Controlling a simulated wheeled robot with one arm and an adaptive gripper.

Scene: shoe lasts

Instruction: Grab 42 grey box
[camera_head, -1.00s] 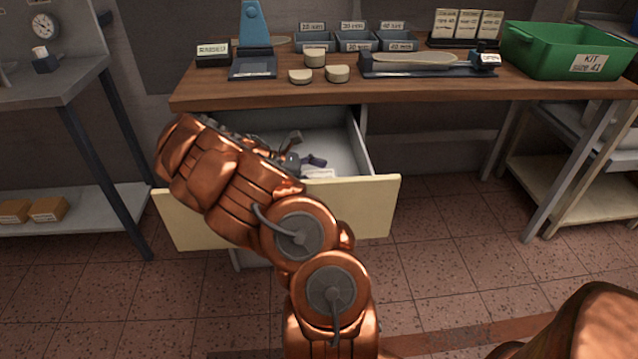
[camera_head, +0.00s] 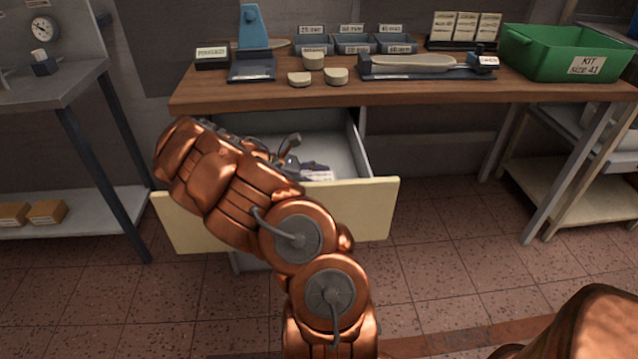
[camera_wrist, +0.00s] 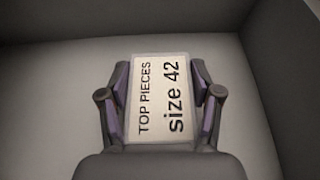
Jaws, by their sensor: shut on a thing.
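The size 42 box (camera_wrist: 158,100) shows in the wrist view with a pale top label reading "TOP PIECES size 42". It lies inside the open drawer (camera_head: 375,205). My gripper (camera_wrist: 160,95) has one finger against each side of the box and is shut on it. In the head view the gripper (camera_head: 300,168) is down in the drawer, partly hidden by my arm. Only a small pale part of the box (camera_head: 318,176) shows there. The sides of the box are mostly hidden by the fingers.
The drawer walls stand close around the gripper, and the wooden bench top (camera_head: 440,92) is above it. On the bench are a green kit bin (camera_head: 530,62) marked size 41, small grey bins (camera_head: 354,44) and a clamp-like tool (camera_head: 425,68). The drawer floor around the box looks clear.

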